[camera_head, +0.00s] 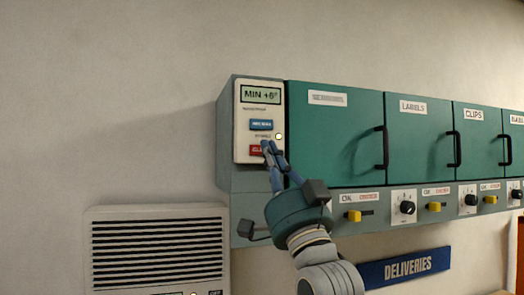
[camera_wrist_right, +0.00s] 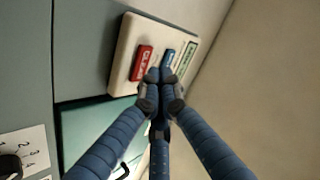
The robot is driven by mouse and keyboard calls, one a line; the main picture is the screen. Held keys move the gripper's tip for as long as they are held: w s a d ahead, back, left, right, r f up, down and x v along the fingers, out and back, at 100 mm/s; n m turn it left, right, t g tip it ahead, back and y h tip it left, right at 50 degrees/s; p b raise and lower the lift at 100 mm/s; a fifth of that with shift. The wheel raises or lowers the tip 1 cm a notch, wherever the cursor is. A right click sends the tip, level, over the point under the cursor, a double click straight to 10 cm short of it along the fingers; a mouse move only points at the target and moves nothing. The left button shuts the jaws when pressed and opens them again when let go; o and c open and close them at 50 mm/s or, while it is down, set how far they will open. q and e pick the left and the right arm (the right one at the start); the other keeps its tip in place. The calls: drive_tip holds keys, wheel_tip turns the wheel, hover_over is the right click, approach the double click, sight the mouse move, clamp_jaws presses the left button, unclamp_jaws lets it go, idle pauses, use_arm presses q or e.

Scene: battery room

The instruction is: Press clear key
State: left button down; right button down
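The red clear key (camera_head: 256,150) is on the white control panel (camera_head: 246,116), below a blue key (camera_head: 261,125) and the "MIN +6°" display. My right gripper (camera_head: 269,148) is in front of the panel, its fingertips covering the right part of the red key. In the right wrist view the red key (camera_wrist_right: 142,63) is left of and a little above the fingertips, with the blue key (camera_wrist_right: 168,57) just above them. The fingers of my right gripper (camera_wrist_right: 160,78) are drawn together with nothing between them. I cannot tell whether they touch the panel. My left gripper is out of view.
Green cabinet doors (camera_head: 419,136) with black handles run to the right of the panel. Yellow sliders and black knobs (camera_head: 407,207) line the strip below. A white louvred vent (camera_head: 157,250) is at the lower left, and a blue "DELIVERIES" sign (camera_head: 407,266) is below the cabinets.

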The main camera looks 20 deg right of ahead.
drive_tip(key=shift+w, duration=0.2)
idle(0.7)
drive_tip(key=shift+w, duration=0.25)
drive_tip(key=shift+w+p, duration=0.3)
idle(0.9)
drive_tip(key=shift+s, duration=0.75)
drive_tip(key=s, duration=0.5)
drive_tip(key=shift+d, duration=0.1)
idle(0.7)
